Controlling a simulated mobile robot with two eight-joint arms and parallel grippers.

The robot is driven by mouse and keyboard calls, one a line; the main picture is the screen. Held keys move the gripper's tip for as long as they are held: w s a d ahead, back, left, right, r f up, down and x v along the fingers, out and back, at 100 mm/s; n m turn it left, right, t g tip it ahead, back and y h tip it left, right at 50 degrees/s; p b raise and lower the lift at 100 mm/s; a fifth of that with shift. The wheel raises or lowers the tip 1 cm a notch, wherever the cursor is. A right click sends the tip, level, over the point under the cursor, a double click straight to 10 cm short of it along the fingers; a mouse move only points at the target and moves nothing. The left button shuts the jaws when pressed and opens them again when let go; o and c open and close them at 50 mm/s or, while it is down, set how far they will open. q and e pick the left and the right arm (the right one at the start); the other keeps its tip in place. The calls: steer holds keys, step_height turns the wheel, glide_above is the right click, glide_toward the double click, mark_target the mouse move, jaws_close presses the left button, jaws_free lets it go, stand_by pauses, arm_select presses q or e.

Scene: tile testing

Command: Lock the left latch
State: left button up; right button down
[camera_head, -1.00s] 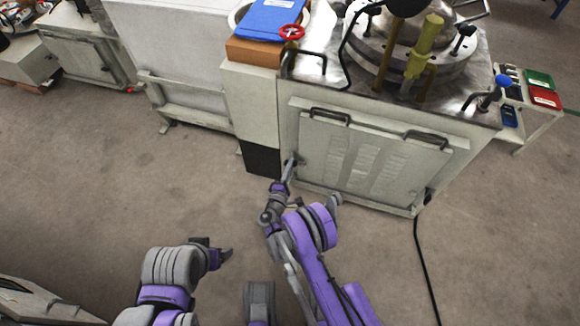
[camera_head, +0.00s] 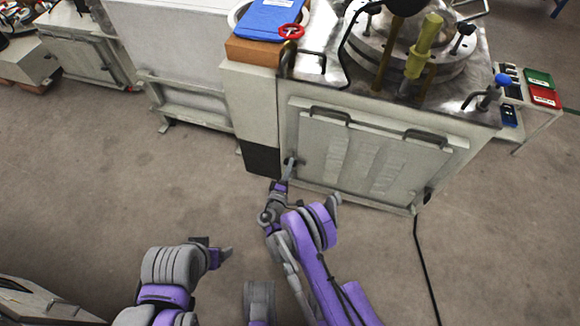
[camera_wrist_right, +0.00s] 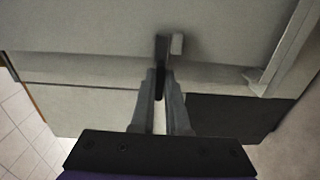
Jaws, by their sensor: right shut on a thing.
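The left latch (camera_head: 290,161) is a small dark handle at the left edge of the machine's front panel (camera_head: 350,160). In the right wrist view the latch (camera_wrist_right: 161,62) stands upright between the fingers, with a lighter block beside its top. My right gripper (camera_head: 289,172) is shut on the latch; in the right wrist view its two fingers (camera_wrist_right: 160,88) close around the latch's lower part. The fingers partly hide it. The right latch (camera_head: 427,196) is a dark spot at the panel's lower right. My left gripper (camera_head: 228,252) is low over the floor, far from the panel; its finger opening is unclear.
The panel has two dark bar handles, left (camera_head: 330,114) and right (camera_head: 426,137). A machine with a yellow-green post (camera_head: 424,45) stands above. A black cable (camera_head: 424,262) lies on the floor at right.

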steer(key=c, duration=0.9)
jaws_free()
steer(key=shift+s, duration=0.1)
steer(key=p+v, duration=0.3)
steer(key=v, duration=0.7)
steer(key=shift+s+a, duration=0.1)
steer(key=shift+s, duration=0.2)
steer(key=shift+r, duration=0.1)
